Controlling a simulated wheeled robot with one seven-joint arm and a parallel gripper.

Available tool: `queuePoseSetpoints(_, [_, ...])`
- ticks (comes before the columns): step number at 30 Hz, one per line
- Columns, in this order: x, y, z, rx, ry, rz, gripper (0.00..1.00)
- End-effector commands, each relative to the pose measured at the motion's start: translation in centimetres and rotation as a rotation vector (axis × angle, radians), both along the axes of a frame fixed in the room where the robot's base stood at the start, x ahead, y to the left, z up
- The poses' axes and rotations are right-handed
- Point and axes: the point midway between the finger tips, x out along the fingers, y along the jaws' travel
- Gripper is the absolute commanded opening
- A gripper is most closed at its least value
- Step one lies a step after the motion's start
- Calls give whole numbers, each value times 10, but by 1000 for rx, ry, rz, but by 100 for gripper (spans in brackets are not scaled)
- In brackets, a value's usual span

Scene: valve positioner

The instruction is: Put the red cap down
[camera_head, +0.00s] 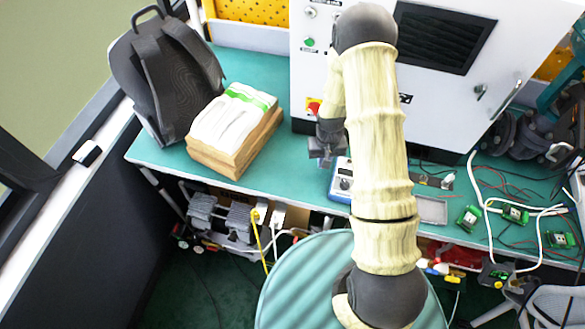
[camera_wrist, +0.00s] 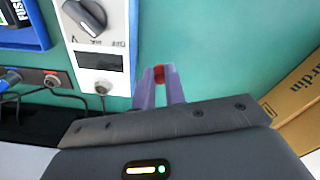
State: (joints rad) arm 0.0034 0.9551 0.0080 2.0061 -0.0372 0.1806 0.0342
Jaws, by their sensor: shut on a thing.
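The red cap (camera_wrist: 158,74) is held between the two fingertips of my gripper (camera_wrist: 160,88) in the wrist view. It looks small, and the fingers hide most of it. Behind it is the bare green bench top (camera_wrist: 210,50); how far the cap is above the bench is hard to tell. In the head view my gripper (camera_head: 325,152) is over the bench, in front of the white cabinet, and the cap cannot be made out there.
A blue-and-white instrument box (camera_head: 342,181) with a knob is close by; its white panel (camera_wrist: 98,40) shows left of the fingers in the wrist view. A cardboard box (camera_head: 228,160) with a white-green pack on top is to the left. Wires and small green boards (camera_head: 514,214) lie right.

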Motion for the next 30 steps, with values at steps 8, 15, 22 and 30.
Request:
queuePoseSetpoints(8, [0, -3, 0, 0, 0, -6, 0])
queuePoseSetpoints(15, [0, -3, 0, 0, 0, 3, 0])
queuePoseSetpoints(22, [-1, 10, 7, 6, 3, 217, 0])
queuePoseSetpoints(30, [-4, 50, 23, 16, 5, 834, 0])
